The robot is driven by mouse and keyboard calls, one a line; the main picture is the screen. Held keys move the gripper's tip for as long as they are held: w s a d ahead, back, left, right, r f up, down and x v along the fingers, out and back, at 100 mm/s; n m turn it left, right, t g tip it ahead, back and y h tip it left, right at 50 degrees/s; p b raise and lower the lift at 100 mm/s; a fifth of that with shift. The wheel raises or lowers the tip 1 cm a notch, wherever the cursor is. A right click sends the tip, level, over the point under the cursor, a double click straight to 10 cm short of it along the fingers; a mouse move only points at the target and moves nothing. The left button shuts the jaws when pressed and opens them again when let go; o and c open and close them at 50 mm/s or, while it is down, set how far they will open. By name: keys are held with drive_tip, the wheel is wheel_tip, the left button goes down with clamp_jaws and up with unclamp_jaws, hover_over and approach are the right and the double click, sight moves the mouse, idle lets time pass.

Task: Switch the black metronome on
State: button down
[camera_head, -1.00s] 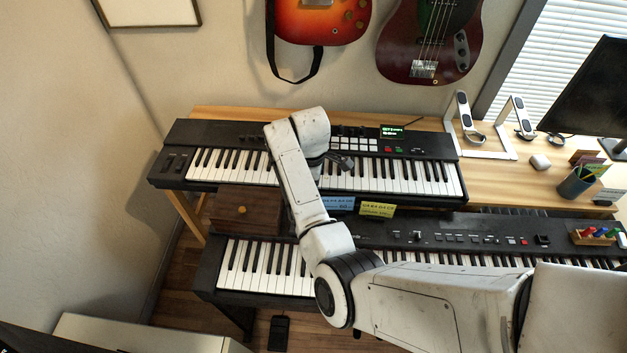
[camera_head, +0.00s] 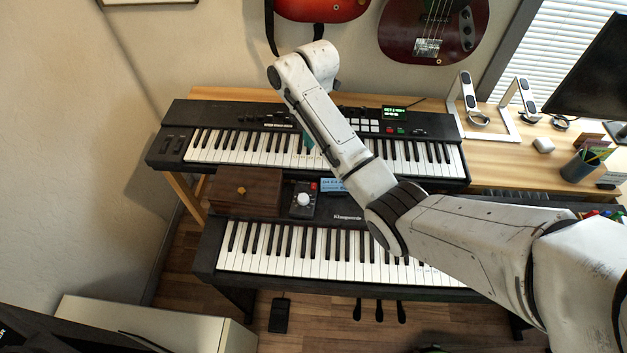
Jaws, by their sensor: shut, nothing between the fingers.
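A small black box with a round white knob and a small red part near its top right corner, which looks like the black metronome (camera_head: 295,209), sits behind the lower keyboard's keys. It is just right of a brown wooden box. I cannot tell from its face whether it is on. My arm rises from the lower right and bends over the upper keyboard. My gripper is hidden behind my own arm. A small teal patch shows beside the arm over the upper keys; I cannot tell what it is.
The wooden box (camera_head: 246,190) has a brass knob. The upper keyboard (camera_head: 175,140) and lower keyboard (camera_head: 209,245) fill the middle. Guitars (camera_head: 432,30) hang behind. A pencil cup (camera_head: 580,165) stands at right.

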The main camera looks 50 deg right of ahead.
drive_tip(key=n, duration=0.1)
drive_tip(key=s+n, duration=0.1)
drive_tip(key=n, duration=0.1)
drive_tip(key=shift+s+a+f+g, duration=0.15)
drive_tip(key=shift+s+f+g, duration=0.1)
drive_tip(key=shift+s+g, duration=0.15)
drive_tip(key=b, duration=0.2)
approach(313, 187)
drive_tip(key=f, duration=0.6)
drive_tip(key=shift+s+a+f, duration=0.3)
drive_tip(key=shift+f, duration=0.1)
